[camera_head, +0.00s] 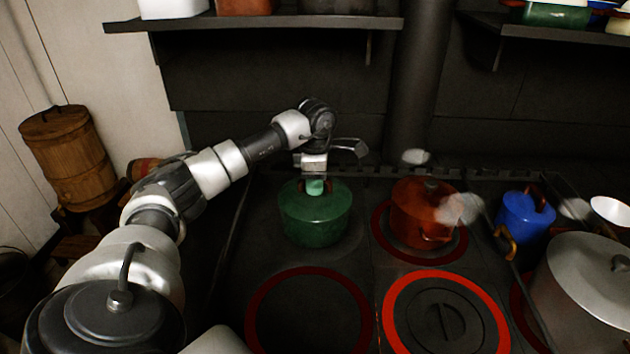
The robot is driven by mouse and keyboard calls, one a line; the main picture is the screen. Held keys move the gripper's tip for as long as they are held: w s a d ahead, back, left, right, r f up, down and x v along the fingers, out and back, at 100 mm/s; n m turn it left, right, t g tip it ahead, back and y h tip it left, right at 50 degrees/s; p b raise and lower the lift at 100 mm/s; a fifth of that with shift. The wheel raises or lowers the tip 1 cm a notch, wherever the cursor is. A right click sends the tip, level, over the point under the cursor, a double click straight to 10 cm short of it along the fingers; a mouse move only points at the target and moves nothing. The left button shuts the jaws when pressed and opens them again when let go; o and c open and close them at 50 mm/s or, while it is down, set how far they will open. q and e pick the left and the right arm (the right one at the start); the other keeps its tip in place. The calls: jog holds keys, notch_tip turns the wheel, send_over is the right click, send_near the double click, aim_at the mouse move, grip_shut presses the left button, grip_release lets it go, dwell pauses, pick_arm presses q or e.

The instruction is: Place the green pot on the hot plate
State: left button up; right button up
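The green pot (316,222), with its lid on, stands upright at the back left of the dark stove top. My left gripper (315,187) reaches down from above to the middle of its lid, with its fingertips around the lid's knob. Whether the fingers are shut on the knob is too small to tell. The hot plates show as red rings: a bright red one (391,316) at front middle, a dull red one (256,309) at front left, both bare, and one (381,238) under the red-orange pot. My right gripper is not in view.
The red-orange pot (421,205) stands just right of the green pot, with whitish puffs near it. A blue pot (524,222) and a large grey pot (580,285) stand further right. Shelves (270,22) hang behind. A wooden barrel (66,160) stands at the left.

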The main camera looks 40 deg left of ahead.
pick_arm(q)
jog(key=shift+o, duration=0.6)
jog(key=shift+r, duration=0.1)
notch_tip(320, 180, up, 12)
jog(key=shift+b, duration=0.4)
jog(key=shift+r, duration=0.15)
